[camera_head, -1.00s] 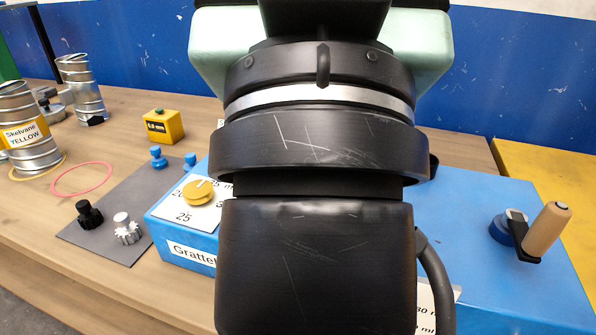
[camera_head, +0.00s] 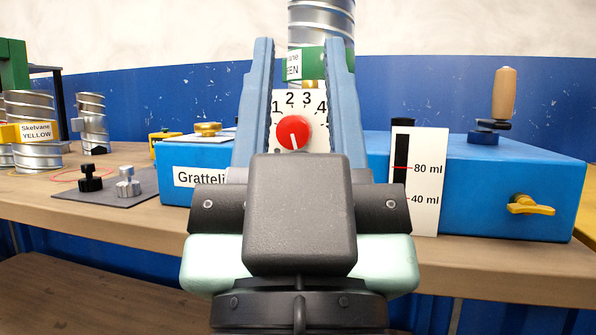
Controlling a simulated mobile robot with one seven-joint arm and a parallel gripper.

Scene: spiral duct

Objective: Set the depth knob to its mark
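A round red knob (camera_head: 293,133) with a white pointer line sits on a white dial plate (camera_head: 318,104) numbered 1 to 4. The pointer line appears to run down from the knob's middle, away from the numbers. I see no label naming the depth knob, so I cannot tell if this is it. My gripper (camera_head: 299,45) is open, its two blue fingers spread on either side of the dial in the picture. Nothing shows held between them. The gripper's body hides the area below the red knob.
The blue machine (camera_head: 480,180) carries a gauge (camera_head: 428,200) marked 80 ml and 40 ml, a yellow handle (camera_head: 530,205), a crank (camera_head: 505,95) and a yellow top knob (camera_head: 208,128). A green-labelled duct (camera_head: 322,15) stands behind. Loose knobs (camera_head: 128,183) lie on a grey mat at left.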

